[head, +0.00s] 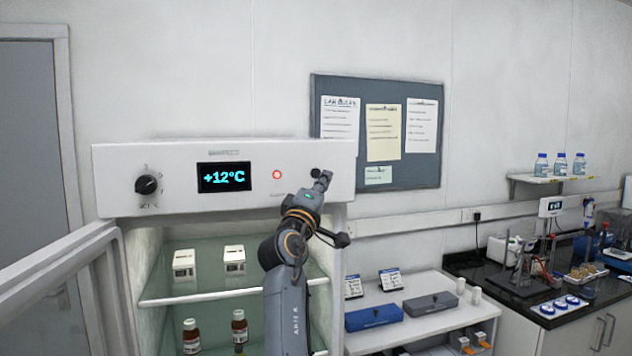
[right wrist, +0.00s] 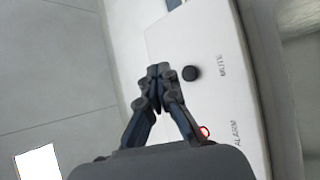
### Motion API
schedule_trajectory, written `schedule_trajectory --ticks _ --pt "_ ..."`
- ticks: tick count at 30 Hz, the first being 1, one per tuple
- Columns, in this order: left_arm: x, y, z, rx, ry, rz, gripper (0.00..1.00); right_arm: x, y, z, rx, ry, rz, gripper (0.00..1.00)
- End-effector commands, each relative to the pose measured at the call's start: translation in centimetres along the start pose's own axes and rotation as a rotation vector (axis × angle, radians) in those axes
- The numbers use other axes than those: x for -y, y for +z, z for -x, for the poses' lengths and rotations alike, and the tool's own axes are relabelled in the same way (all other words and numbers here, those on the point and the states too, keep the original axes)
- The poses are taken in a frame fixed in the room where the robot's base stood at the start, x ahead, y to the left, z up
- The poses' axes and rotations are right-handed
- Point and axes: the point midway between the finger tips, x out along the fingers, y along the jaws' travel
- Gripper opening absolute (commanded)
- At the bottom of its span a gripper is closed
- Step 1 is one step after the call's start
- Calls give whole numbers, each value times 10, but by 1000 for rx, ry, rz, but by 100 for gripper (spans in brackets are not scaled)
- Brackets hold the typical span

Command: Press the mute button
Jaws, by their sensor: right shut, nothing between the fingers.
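The mute button (right wrist: 190,73) is a small round black knob on the white front panel, beside the printed word MUTE in the right wrist view. In the head view the button (head: 315,172) shows as a dark spot near the panel's right end, partly behind my right gripper (head: 322,180). My right gripper also shows in the right wrist view (right wrist: 159,74). It is shut and empty, its fingertips just left of the button there. I cannot tell whether they touch the panel. My left gripper is not in view.
The panel (head: 370,150) tops an open fridge with a door (head: 60,262) on the left. It carries a dial (head: 147,185), a display (head: 224,177) reading +12°C and a red-lit alarm lamp (head: 277,174). Vials and boxes stand on the shelves. A white cart (head: 420,323) stands to the right.

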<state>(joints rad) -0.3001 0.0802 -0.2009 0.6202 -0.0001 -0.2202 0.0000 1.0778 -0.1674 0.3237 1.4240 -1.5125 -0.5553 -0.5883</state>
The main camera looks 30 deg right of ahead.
Motion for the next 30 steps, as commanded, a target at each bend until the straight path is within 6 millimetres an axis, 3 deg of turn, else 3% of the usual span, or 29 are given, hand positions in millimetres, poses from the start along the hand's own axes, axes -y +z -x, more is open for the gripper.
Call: schedule_trajectory --ticks 10,30 --pt "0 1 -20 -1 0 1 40 18 -17 -24 0 1 1 0" --pt "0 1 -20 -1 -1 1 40 19 -19 -27 1 0 0 0"
